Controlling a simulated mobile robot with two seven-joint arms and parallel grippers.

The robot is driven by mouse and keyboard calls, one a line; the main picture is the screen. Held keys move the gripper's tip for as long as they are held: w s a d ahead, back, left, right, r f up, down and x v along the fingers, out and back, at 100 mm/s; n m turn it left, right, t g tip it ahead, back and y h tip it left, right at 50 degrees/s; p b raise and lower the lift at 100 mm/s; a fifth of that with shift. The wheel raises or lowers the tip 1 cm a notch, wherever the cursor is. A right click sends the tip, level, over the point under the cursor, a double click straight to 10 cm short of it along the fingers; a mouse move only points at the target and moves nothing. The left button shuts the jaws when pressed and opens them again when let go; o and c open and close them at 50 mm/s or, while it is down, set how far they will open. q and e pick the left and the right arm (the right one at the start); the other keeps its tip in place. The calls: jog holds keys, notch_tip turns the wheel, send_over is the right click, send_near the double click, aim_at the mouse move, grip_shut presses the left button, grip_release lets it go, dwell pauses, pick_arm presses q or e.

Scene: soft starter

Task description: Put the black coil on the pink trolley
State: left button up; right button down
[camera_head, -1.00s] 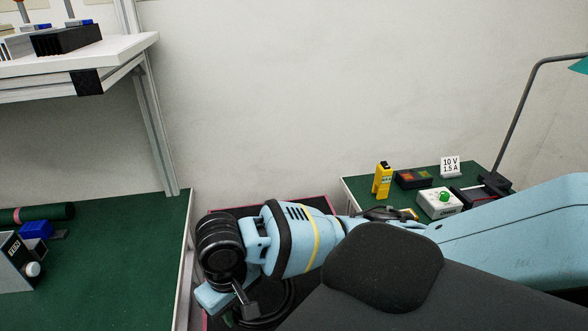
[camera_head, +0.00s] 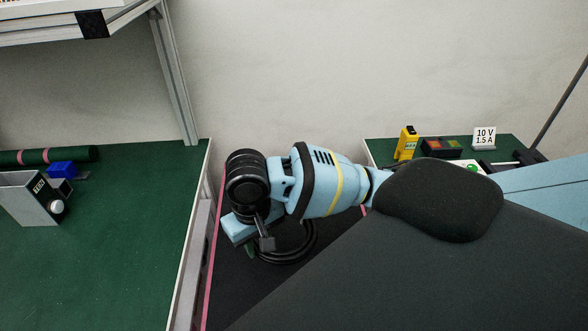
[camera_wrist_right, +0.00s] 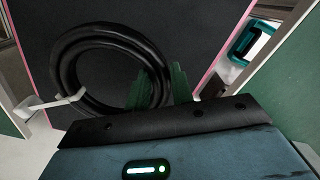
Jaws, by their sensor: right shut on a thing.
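The black coil (camera_head: 288,243) is a ring of thick black cable, partly hidden behind my right wrist in the head view. It also shows in the right wrist view (camera_wrist_right: 68,70), with a pale strap-like piece (camera_wrist_right: 55,103) at its left side. My right gripper (camera_wrist_right: 160,88) has dark green fingers and is shut on the coil's edge. The pink trolley (camera_head: 212,262) has a pink rim and a dark top, which fills much of the right wrist view (camera_wrist_right: 195,25). The coil appears over this top; I cannot tell if it touches. My left gripper is out of view.
A green-topped bench (camera_head: 110,260) with a grey device (camera_head: 32,198) stands left of the trolley. Another green bench (camera_head: 380,152) at the right holds a yellow tool (camera_head: 406,143) and a sign (camera_head: 484,138). A teal-rimmed object (camera_wrist_right: 250,40) shows beyond the trolley.

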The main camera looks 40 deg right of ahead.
jog(key=w+d+m, duration=0.2)
jog(key=w+m, duration=0.4)
jog(key=w, duration=0.7)
jog(key=shift+a+f+b, duration=0.1)
jog(key=shift+f+b, duration=0.25)
jog(key=shift+f, duration=2.05)
notch_tip(320, 180, down, 5)
jog(key=shift+b, duration=0.35)
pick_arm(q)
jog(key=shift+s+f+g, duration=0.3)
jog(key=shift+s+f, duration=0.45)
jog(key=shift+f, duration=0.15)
pick_arm(e)
jog(key=c, duration=1.6)
grip_release()
jog(key=shift+f, duration=0.1)
jog(key=o, duration=0.4)
